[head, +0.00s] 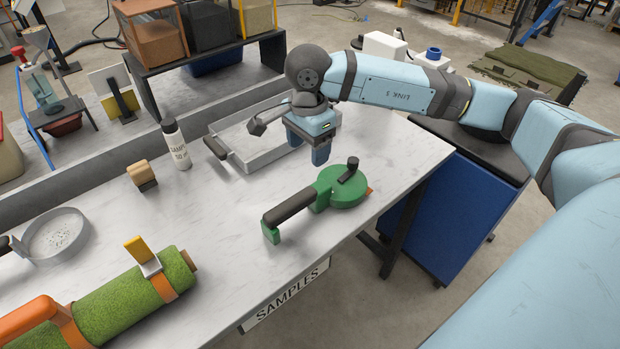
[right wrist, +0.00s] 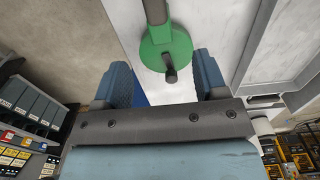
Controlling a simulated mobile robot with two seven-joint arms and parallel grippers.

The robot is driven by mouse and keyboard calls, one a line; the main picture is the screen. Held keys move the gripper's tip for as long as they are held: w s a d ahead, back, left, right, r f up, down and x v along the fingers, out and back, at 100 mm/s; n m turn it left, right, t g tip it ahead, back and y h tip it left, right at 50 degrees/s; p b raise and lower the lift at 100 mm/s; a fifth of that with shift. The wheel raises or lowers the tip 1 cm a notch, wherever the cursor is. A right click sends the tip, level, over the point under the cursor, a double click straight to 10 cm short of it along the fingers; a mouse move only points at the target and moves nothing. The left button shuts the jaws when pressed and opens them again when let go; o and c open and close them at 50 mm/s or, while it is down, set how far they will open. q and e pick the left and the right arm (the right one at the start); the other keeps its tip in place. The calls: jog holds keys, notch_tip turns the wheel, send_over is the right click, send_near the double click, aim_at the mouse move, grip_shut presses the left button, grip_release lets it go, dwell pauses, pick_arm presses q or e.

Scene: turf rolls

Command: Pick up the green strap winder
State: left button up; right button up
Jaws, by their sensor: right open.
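The green strap winder (head: 349,190) lies on the white marbled bench near its front edge. It has a round green drum, a black crank knob on top, a dark grip pointing to the lower left and a small orange bit at its right side. My right gripper (head: 308,148) is open and empty, above the bench just behind and left of the drum. In the right wrist view, the winder (right wrist: 160,54) shows beyond and between the two spread fingertips (right wrist: 163,72), apart from them. My left gripper is not in view.
A grey tray (head: 240,160) stands behind the gripper. A sample bottle (head: 176,145), a wooden-backed brush (head: 142,175) and a sieve (head: 75,225) stand to the left. A turf roll (head: 110,305) with orange clamp lies at front left. Bare bench surrounds the winder.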

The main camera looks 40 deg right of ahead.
aim_at(310, 189)
jog(key=f, duration=0.1)
jog(key=s+f, duration=0.1)
jog(key=f, duration=0.1)
jog(key=shift+d+f, duration=0.1)
jog(key=shift+f, duration=0.2)
notch_tip(310, 189, down, 4)
jog(key=shift+w+f+p, duration=0.1)
jog(key=shift+f+p, duration=0.2)
jog(key=shift+f, duration=0.35)
notch_tip(310, 189, down, 4)
jog(key=shift+r+p, duration=0.1)
jog(key=shift+p, duration=0.2)
jog(key=shift+w+f, duration=0.1)
jog(key=shift+f, duration=0.2)
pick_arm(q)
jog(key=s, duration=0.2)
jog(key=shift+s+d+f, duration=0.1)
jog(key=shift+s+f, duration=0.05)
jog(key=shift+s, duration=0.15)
pick_arm(e)
grip_shut()
